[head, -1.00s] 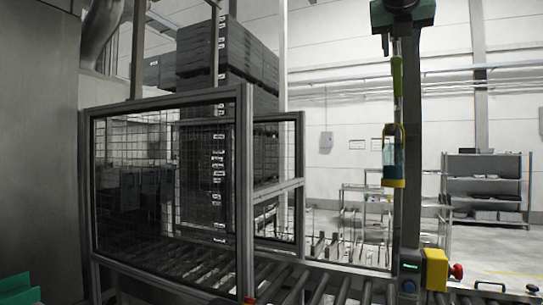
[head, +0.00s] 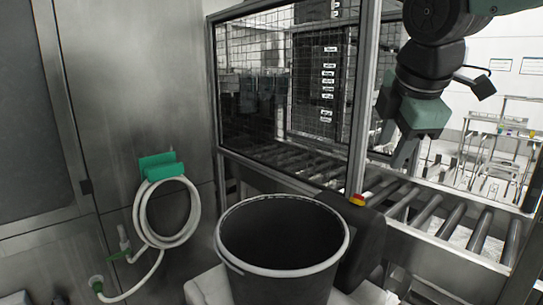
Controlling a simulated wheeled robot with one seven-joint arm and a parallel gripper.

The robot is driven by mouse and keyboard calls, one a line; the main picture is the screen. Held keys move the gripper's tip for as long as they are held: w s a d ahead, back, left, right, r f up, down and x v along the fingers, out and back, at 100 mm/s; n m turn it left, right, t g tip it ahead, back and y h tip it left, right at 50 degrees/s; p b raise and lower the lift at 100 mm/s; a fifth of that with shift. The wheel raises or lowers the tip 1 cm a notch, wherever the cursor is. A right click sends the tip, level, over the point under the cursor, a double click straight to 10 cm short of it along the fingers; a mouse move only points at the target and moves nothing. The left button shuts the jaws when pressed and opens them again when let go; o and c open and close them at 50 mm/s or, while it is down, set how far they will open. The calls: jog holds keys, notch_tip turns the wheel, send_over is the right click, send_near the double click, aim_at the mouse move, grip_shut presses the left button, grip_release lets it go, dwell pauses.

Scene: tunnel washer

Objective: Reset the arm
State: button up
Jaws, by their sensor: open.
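My gripper (head: 404,155) hangs from my arm at the upper right of the head view.
The bucket stands at the bottom middle. A white coiled hose (head: 197,208) hangs on a green holder (head: 157,166) on the steel wall at left. A framed mesh panel (head: 262,95) and the roller conveyor (head: 430,211) lie behind. A shelf trolley (head: 519,125) stands far right.

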jog(key=s+a+f+m+g+b, duration=0.2)
jog(key=s+f+m, duration=0.3)
jog(key=s+f, duration=0.6)
jog(key=s+a+f+m+g+y+b, duration=0.1)
jog(key=s+a+f+m+g, duration=0.2)
jog(key=s+f, duration=0.8)
notch_tip(320, 180, down, 4)
jog(key=shift+s+a+f+m+g+b, duration=0.1)
jog(key=shift+s+a+m+g+b, duration=0.25)
jog(key=shift+a+m, duration=0.6)
